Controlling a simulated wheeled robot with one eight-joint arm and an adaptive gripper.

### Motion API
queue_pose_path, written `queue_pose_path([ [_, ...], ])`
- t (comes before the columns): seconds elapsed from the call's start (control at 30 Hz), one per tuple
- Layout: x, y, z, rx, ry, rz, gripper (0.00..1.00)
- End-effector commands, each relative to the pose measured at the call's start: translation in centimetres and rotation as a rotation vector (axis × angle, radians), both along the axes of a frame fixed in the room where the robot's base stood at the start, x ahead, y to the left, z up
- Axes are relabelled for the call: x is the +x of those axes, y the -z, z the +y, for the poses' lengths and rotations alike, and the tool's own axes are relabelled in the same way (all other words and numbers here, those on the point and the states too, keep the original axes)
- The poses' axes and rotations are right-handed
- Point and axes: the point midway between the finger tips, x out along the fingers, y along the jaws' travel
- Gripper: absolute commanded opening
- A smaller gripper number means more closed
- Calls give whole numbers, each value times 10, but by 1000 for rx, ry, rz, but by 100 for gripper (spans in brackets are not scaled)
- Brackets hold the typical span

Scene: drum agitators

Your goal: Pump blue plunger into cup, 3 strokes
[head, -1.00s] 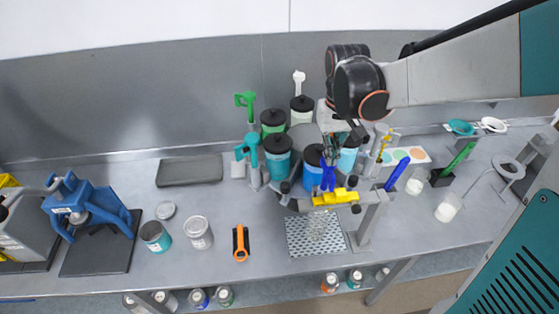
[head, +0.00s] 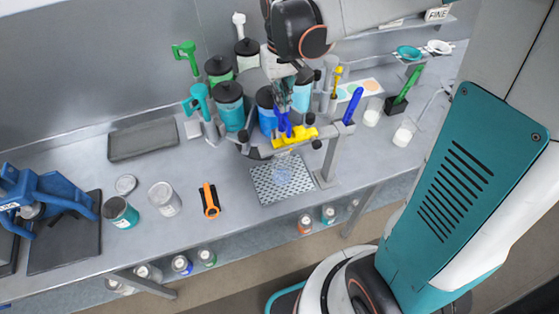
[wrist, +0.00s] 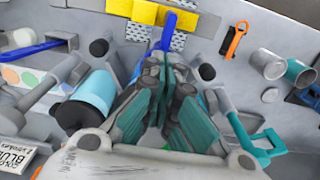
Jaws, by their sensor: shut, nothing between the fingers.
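The blue plunger (head: 284,123) stands by the yellow block (head: 298,137) at the front of the canister rack; its blue end also shows in the wrist view (wrist: 169,28). My gripper (head: 284,101) is shut and empty, pointing down right at the plunger. In the wrist view its dark teal fingers (wrist: 164,66) are together, close to or touching the blue part; exact contact is unclear. A blue canister (head: 266,113) sits just left of the gripper, partly hidden by it.
Teal (head: 229,106) and green (head: 218,70) canisters with black lids crowd the rack's left. A blue lever (head: 352,106) rises at right. An orange-handled tool (head: 210,201) and cans (head: 164,199) lie at left. The bench front between them is partly clear.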

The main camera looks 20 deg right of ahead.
Motion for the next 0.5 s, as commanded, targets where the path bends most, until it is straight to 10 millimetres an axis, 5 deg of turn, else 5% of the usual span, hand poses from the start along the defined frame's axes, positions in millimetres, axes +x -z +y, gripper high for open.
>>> queue_pose_path([
  [0.5,0,-22,0,0,0,-1,0],
])
